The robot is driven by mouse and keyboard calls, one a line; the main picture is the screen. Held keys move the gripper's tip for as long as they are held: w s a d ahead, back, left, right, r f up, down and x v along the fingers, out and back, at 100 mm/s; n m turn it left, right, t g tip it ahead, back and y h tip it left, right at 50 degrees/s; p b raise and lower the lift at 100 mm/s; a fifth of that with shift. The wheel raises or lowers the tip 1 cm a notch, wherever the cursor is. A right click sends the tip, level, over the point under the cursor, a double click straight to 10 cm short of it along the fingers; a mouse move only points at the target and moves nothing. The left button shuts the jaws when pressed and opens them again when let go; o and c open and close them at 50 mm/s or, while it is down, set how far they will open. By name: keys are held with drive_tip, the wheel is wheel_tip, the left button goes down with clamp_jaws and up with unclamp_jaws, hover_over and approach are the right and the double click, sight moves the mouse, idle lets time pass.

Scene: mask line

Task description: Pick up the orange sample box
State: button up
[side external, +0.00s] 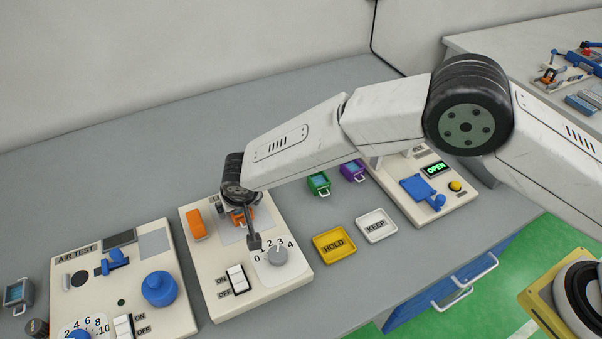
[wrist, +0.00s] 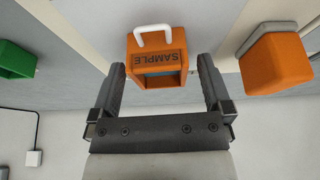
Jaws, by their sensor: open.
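The orange sample box (wrist: 158,62), with a white handle and the label SAMPLE, is between the fingertips of my gripper (wrist: 161,82) in the wrist view. My gripper is open, with one finger on each side of the box and a small gap visible. In the side view the box (side external: 238,217) shows only partly, under my gripper (side external: 246,222), on the middle white panel (side external: 222,279). The rest of it is hidden by my wrist.
An orange block (side external: 196,225) stands left of the box on the same panel; a dial (side external: 277,255) and a switch (side external: 237,279) are in front. Green (side external: 318,184) and purple (side external: 352,171) boxes stand behind right. Yellow HOLD (side external: 334,245) and white KEEP (side external: 376,225) trays lie to the right.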

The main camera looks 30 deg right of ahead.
idle(0.4)
clamp_jaws()
drive_tip(key=shift+r, duration=0.2)
drive_tip(key=shift+r, duration=0.55)
drive_tip(key=s+d+r, duration=0.7)
drive_tip(key=s+r, duration=0.4)
drive_tip(key=shift+s+d+r, duration=0.2)
drive_tip(key=shift+s+r, duration=0.1)
drive_tip(key=shift+s, duration=0.1)
idle(0.4)
